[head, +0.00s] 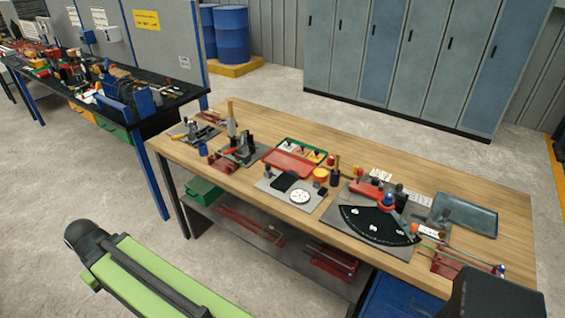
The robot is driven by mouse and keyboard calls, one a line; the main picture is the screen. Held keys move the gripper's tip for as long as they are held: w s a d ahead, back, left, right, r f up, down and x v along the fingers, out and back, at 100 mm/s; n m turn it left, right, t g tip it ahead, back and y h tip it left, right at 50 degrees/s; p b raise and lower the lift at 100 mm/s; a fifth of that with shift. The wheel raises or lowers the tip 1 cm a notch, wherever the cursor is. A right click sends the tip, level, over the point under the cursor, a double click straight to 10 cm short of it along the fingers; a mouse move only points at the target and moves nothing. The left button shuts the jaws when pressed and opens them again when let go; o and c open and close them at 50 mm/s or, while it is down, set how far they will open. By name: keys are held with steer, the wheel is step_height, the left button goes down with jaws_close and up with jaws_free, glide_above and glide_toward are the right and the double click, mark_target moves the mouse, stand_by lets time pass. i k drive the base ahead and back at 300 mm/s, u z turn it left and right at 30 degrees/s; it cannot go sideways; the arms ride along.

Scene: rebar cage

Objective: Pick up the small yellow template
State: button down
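I cannot pick out the small yellow template for sure. A small round yellow piece (320,174) sits mid-table on the wooden workbench (480,195), to the right of a red tray (289,163). Another small yellow patch (315,156) shows in a green-edged tray (302,146) behind the red one. Both are too small to make out in detail. My green and black arm link lies across the lower left, in front of the bench and apart from it. My gripper's fingertips do not show.
A grey plate with a dial (300,196), a black fan-shaped plate (372,225) and a grey-blue tray (464,214) crowd the bench. Red bars (252,227) lie on the lower shelf. A cluttered black table (150,105) stands left, lockers (420,60) behind. Floor is free between.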

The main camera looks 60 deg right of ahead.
mark_target(315, 157)
steer(key=z, duration=3.9)
steer(key=i, duration=0.1)
steer(key=u, duration=1.2)
steer(key=k, duration=0.75)
steer(key=u, duration=0.1)
steer(key=i, duration=0.65)
steer(key=z, duration=0.1)
